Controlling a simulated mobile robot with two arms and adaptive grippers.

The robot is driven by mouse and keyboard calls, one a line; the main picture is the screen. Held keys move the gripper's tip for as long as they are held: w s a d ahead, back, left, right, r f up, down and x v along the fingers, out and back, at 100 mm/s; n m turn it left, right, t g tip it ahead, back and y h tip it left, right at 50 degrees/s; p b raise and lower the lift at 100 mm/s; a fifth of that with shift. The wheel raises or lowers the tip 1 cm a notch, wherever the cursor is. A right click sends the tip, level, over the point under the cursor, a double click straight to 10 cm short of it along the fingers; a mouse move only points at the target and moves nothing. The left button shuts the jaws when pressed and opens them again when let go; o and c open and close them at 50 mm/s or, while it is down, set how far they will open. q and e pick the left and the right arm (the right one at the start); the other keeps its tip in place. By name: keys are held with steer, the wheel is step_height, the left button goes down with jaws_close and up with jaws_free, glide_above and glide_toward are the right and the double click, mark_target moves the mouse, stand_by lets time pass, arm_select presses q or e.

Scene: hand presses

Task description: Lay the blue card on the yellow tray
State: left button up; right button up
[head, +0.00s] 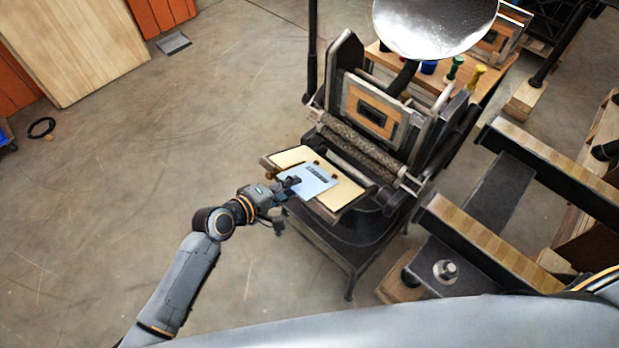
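The light blue card (315,182), with a dark printed strip, is over the pale yellow tray (345,196) at the front of the hand press. It appears to lie flat on the tray's middle-left part, though any small gap beneath it cannot be seen. My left gripper (284,204) is at the card's left edge. Its fingers look spread apart, one dark fingertip overlapping the card's edge and the other lower, off the tray. Whether the upper fingertip touches the card is unclear. My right gripper is not in view.
The press's roller (358,150) and upright plate (372,112) stand just behind the tray. A silvery disc (435,22) is above. A bench with ink pots (455,68) is behind, and a wood-topped frame (490,245) is at right. Floor at left is mostly clear.

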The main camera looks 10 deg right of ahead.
arm_select(q)
jaws_close()
steer(key=shift+a, duration=0.1)
steer(key=s+a+r+p, duration=0.3)
steer(key=a+r+p, duration=0.1)
steer(key=r+p, duration=0.1)
steer(key=shift+r+p, duration=0.4)
steer(key=shift+p, duration=0.3)
stand_by(0.4)
steer(key=shift+a, duration=0.1)
